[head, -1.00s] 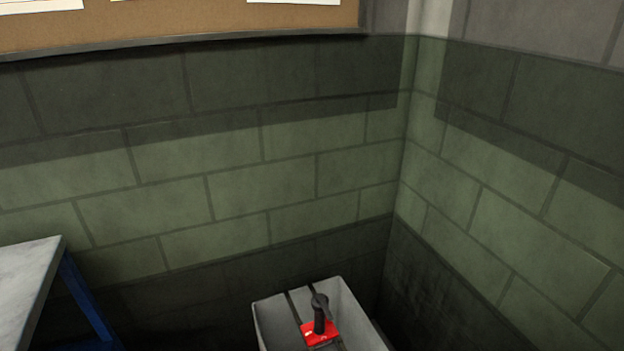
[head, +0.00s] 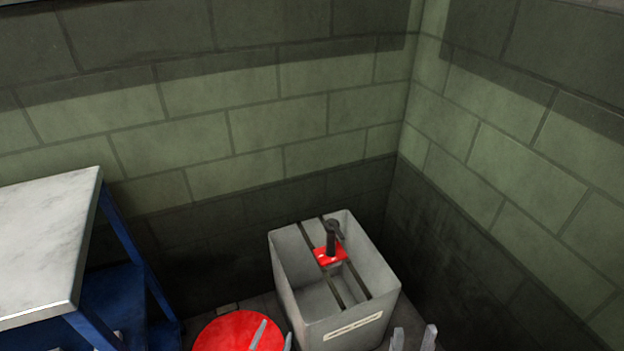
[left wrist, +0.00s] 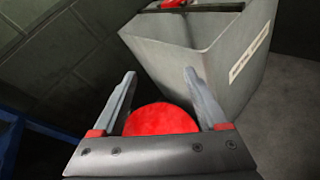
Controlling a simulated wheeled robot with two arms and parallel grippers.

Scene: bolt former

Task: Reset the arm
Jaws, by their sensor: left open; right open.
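My left gripper (head: 273,338) is at the bottom of the head view, in front of a red round surface. In the left wrist view its two fingers (left wrist: 160,88) are spread apart with nothing between them, and the red round surface (left wrist: 160,119) shows beyond. My right gripper (head: 414,339) is at the bottom edge, right of the left one, with its fingers apart and empty. It is just in front of the grey box's lower right corner in the picture. Most of both arms is out of view.
A grey open box (head: 350,310) with a pale label stands near the wall corner. Two dark bars cross it, carrying a red plate (head: 330,256) with a dark upright handle (head: 331,237). A table with a pale top (head: 45,235) and blue frame stands left.

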